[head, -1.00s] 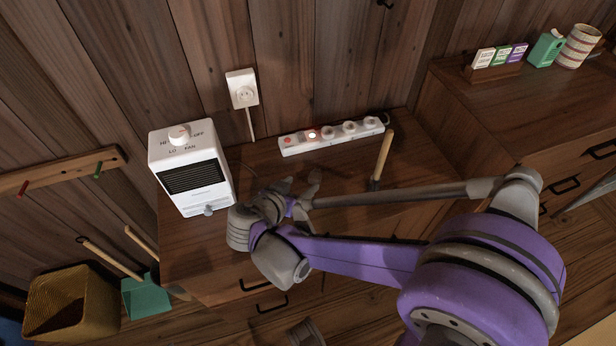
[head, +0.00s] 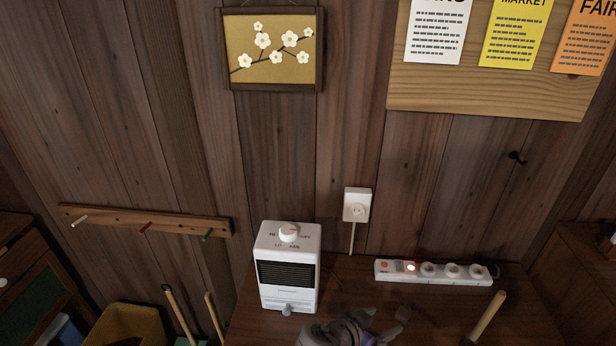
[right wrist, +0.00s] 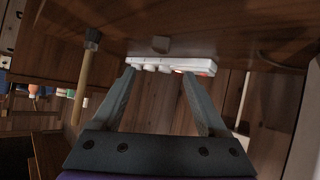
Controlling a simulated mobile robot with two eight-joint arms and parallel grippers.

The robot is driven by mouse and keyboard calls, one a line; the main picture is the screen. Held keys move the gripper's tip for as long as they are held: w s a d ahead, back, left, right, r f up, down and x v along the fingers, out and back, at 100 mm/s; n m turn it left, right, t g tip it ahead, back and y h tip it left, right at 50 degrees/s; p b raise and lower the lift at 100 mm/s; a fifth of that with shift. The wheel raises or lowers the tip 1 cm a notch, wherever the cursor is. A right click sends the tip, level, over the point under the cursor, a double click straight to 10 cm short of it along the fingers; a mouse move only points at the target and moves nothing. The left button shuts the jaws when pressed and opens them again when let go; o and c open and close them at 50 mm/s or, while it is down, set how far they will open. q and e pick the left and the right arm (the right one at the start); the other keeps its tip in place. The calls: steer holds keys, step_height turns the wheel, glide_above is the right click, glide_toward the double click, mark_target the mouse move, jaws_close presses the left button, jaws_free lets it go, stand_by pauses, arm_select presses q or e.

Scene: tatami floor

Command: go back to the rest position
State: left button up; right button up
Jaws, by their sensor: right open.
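My right gripper (head: 384,318) is at the bottom edge of the head view, over the cabinet top, right of the white heater (head: 288,268) and below the power strip (head: 435,271). In the right wrist view its two fingers (right wrist: 160,78) stand wide apart with nothing between them. The power strip (right wrist: 172,65) shows beyond the fingertips there. Most of my right arm is cut off below the head view. My left gripper is in neither view.
A wooden-handled tool (head: 487,316) stands right of my gripper; its handle (right wrist: 85,80) also shows in the wrist view. A wall outlet (head: 357,205) is above the cabinet. A peg rail (head: 145,226) and a yellow bin (head: 127,325) are to the left.

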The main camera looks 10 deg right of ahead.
steer(key=shift+s+d+f, duration=0.1)
steer(key=shift+s, duration=0.25)
steer(key=s+n+y, duration=0.1)
steer(key=s, duration=0.1)
steer(key=s+f+n+y, duration=0.1)
steer(key=s+n, duration=0.1)
steer(key=s+f+n+g+y, duration=0.1)
steer(key=s+y, duration=0.1)
steer(key=shift+s+a+f+n, duration=0.2)
steer(key=shift+a+f+n, duration=0.05)
steer(key=shift+a+n, duration=0.15)
steer(key=s+a+f+n+y, duration=0.1)
steer(key=s+a+n+y, duration=0.5)
steer(key=s, duration=0.1)
arm_select(q)
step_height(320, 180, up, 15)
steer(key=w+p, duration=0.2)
steer(key=p, duration=1.1)
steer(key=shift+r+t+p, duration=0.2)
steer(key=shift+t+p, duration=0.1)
steer(key=shift+p, duration=0.1)
arm_select(e)
step_height(320, 180, up, 15)
steer(key=w+t, duration=0.1)
steer(key=w, duration=0.1)
steer(key=shift+a+r, duration=0.15)
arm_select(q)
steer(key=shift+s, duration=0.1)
arm_select(e)
steer(key=shift+s, duration=0.1)
